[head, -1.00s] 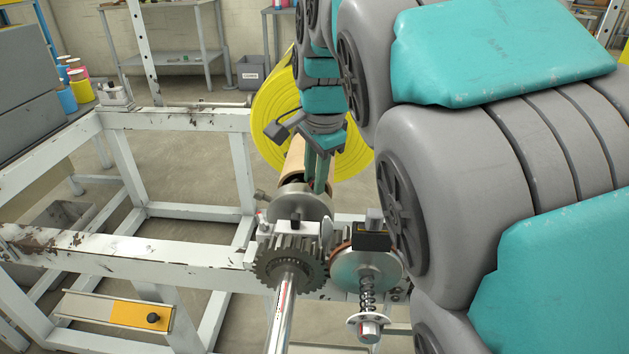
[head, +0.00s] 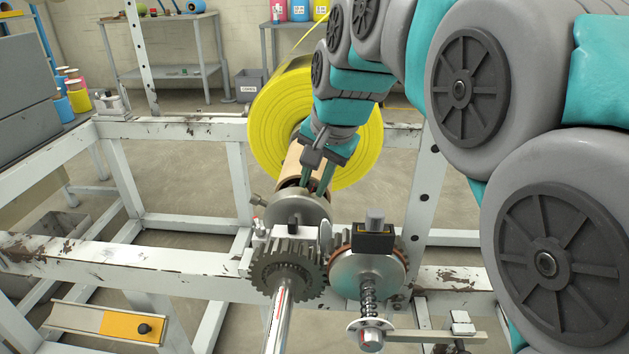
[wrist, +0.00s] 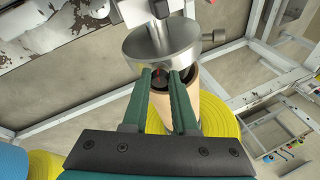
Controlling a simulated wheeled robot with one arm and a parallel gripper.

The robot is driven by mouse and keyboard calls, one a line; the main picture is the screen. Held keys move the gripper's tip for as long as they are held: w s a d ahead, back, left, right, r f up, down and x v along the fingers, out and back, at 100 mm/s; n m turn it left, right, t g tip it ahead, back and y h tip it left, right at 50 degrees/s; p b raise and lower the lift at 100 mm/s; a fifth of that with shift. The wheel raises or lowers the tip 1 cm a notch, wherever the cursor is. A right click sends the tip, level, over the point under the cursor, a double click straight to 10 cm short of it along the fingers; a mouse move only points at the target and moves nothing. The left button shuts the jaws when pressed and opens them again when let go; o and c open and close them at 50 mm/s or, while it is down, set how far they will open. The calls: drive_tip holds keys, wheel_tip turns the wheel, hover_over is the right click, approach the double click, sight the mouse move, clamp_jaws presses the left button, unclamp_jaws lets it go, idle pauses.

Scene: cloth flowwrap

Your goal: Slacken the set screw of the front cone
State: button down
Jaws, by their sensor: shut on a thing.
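The front cone (head: 297,209) is a grey metal disc at the near end of the roll's brown core (head: 297,160). It also shows in the wrist view (wrist: 160,45). My gripper (head: 322,190) reaches down behind the disc, between it and the yellow roll (head: 280,115). In the wrist view, my gripper's (wrist: 168,72) green fingers close around a small dark part with a red mark (wrist: 158,77), which appears to be the set screw. The fingers hide most of it. A small metal knob (head: 258,200) sticks out at the disc's left side.
A toothed gear (head: 288,270) on a shaft stands in front of the cone. A spring-loaded disc (head: 367,275) with a black block is right of it. White frame beams (head: 120,255) run left. A yellow-marked slide (head: 133,327) is at lower left.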

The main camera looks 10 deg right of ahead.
idle(0.3)
drive_tip(key=c, duration=0.7)
unclamp_jaws()
drive_tip(key=v, duration=0.8)
drive_tip(key=shift+f, duration=0.1)
